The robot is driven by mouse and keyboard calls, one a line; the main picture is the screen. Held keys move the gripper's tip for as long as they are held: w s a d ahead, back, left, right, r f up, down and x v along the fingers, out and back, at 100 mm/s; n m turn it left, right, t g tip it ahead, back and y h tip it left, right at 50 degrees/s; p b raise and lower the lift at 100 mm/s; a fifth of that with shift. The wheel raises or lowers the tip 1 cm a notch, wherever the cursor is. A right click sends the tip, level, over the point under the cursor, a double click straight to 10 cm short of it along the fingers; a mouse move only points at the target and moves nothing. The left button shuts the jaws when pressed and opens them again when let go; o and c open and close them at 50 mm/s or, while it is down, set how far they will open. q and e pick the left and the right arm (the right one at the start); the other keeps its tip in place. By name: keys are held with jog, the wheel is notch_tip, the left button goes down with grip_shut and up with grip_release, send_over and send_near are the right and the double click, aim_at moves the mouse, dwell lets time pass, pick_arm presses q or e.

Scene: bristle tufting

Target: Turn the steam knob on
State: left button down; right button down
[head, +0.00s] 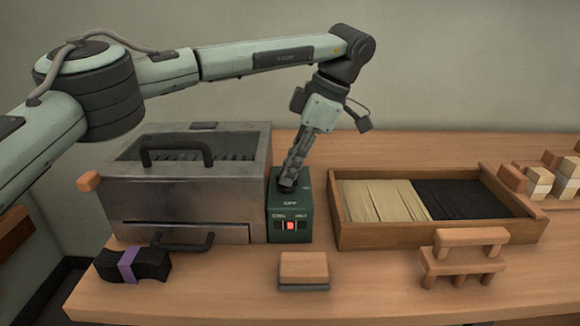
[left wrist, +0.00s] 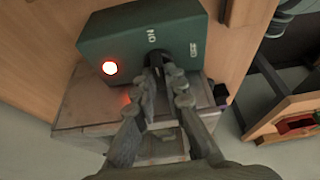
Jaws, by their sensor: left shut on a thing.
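A green control box (head: 291,212) stands on the table against the right side of a grey metal steamer case (head: 185,205). In the left wrist view, the gripper's fingers (left wrist: 162,80) close around the knob (left wrist: 156,60) on the box (left wrist: 120,35). ON and OFF marks show beside it; the knob's pointing direction is unclear. My right gripper is out of view.
Right of the box is a wooden tray (head: 440,236) with pale and black bristles. In front lie a wooden block on a dark base (head: 303,270), a wooden stand (head: 462,257) and a black bundle with a purple band (head: 132,265). The case has dark handles (head: 176,147).

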pick_arm(q)
jog(key=c, duration=1.9)
grip_release()
jog(key=shift+o, duration=0.2)
jog(key=v, duration=1.2)
